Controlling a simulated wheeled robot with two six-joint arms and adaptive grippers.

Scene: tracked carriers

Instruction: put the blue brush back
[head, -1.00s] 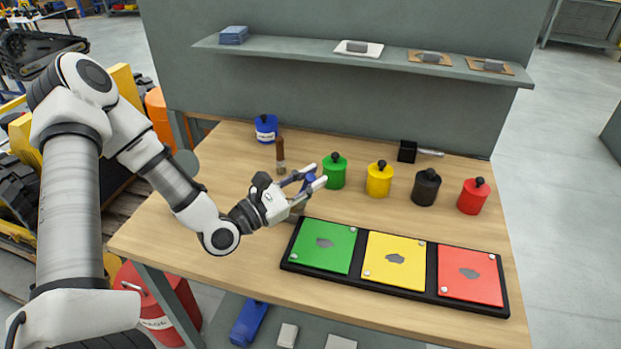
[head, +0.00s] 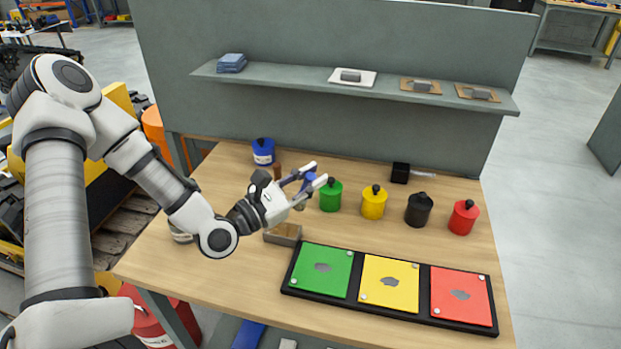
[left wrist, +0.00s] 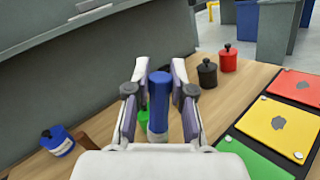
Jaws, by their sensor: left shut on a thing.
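My left gripper (head: 316,176) is shut on the blue brush (head: 309,183) and holds it above the middle of the table, left of the green pot. In the left wrist view the brush's blue handle (left wrist: 159,92) stands upright between the two fingers, with a pale band low down. Its lower end is hidden by the gripper's body. A small open brown-grey box (head: 283,235) sits on the table below the gripper. A brown-handled brush (head: 277,170) is partly hidden behind the gripper. My right gripper is out of view.
A blue pot (head: 263,151) stands at the back left. Green (head: 330,196), yellow (head: 373,203), black (head: 419,209) and red (head: 463,218) pots stand in a row to the right. A black tray (head: 424,310) with coloured plates lies in front. A shelf (head: 300,80) hangs behind.

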